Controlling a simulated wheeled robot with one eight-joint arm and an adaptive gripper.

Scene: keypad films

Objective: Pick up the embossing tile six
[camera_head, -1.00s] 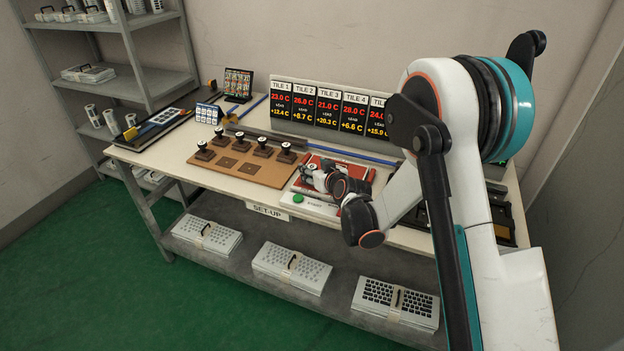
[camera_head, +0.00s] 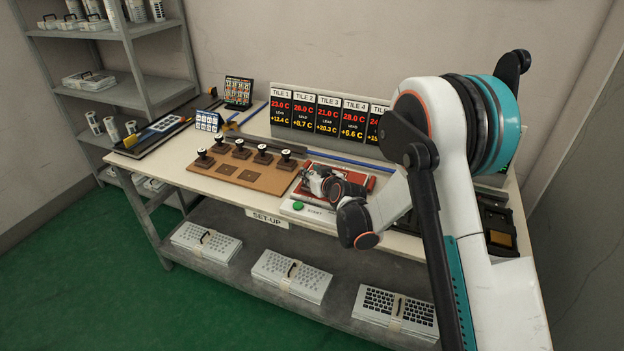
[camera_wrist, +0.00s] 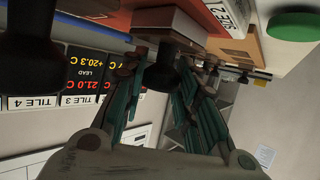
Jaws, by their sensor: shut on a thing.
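My gripper (camera_head: 318,182) is over the red unit at the middle of the bench. In the wrist view my gripper (camera_wrist: 165,66) is shut on the black knob of an embossing tile (camera_wrist: 178,22), which has a brown block base. No number on it is readable, and whether its base touches the red surface cannot be told. A second dark knob (camera_wrist: 30,55) stands close at the left of the wrist view. Several more dark-knobbed tiles (camera_head: 241,149) stand on the brown board (camera_head: 215,177) left of my gripper.
The brown board has two empty square places (camera_head: 227,169). The red unit (camera_head: 378,182) has a green button (camera_head: 297,206) at its front. A row of tile temperature displays (camera_head: 329,114) stands behind. A dark tray (camera_head: 150,136) lies at the bench's left end.

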